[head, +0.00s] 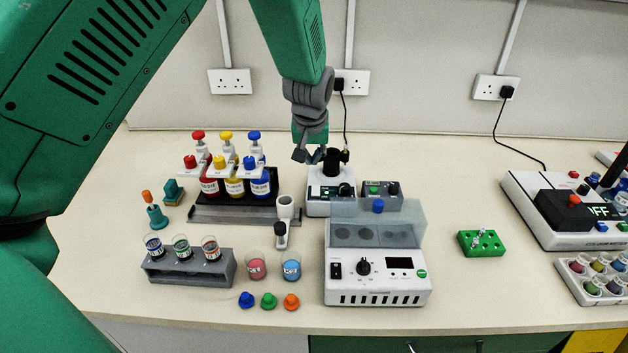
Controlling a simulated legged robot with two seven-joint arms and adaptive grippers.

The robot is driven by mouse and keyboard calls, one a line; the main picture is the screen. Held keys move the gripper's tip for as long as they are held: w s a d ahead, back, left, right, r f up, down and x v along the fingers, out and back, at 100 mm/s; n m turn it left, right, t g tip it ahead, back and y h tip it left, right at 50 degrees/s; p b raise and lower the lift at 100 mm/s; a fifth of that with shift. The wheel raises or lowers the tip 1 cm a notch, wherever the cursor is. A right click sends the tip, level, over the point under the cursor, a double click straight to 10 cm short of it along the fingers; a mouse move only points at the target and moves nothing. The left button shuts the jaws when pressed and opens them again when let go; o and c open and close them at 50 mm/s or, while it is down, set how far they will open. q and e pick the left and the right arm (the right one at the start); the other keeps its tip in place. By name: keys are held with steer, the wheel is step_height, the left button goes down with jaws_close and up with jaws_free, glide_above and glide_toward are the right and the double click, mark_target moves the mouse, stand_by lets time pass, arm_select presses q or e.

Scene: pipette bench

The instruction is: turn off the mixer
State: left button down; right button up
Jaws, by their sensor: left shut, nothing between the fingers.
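A small white device with a black cup-shaped top, which looks like the mixer (318,208), stands at the back middle of the bench. Its front has a small panel with green marks and a dark round knob (346,190). The state of its switch is too small to tell. My left gripper (309,156) points down just left of the black cup (333,161), close to it; I cannot tell whether they touch. The gripper is shut and empty. My right gripper is out of view.
A white machine with a clear lid (376,290) stands in front of the mixer. A bottle rack (243,214) is to the left, with a grey tube rack (190,268) before it. A green block (481,243) and a larger device (570,208) are to the right.

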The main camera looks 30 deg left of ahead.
mark_target(315, 191)
arm_select(q)
steer(key=x, duration=0.4)
steer(key=f, duration=0.2)
steer(key=d+f+p, duration=0.1)
steer(key=shift+w+f, duration=0.35)
steer(key=shift+w, duration=0.05)
steer(key=shift+d+f, duration=0.2)
steer(key=shift+f, duration=0.25)
steer(key=shift+a+f, duration=0.2)
steer(key=shift+a, duration=0.15)
steer(key=shift+a+f, duration=0.15)
steer(key=shift+a, duration=0.25)
steer(key=shift+s+d+p, duration=0.4)
steer(key=shift+d+p, duration=0.1)
steer(key=shift+d, duration=0.05)
steer(key=shift+s+d+r, duration=0.3)
steer(key=shift+d, duration=0.15)
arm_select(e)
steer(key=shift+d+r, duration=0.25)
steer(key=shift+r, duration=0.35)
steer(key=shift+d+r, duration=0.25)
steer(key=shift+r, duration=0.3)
arm_select(q)
steer(key=shift+a, duration=0.2)
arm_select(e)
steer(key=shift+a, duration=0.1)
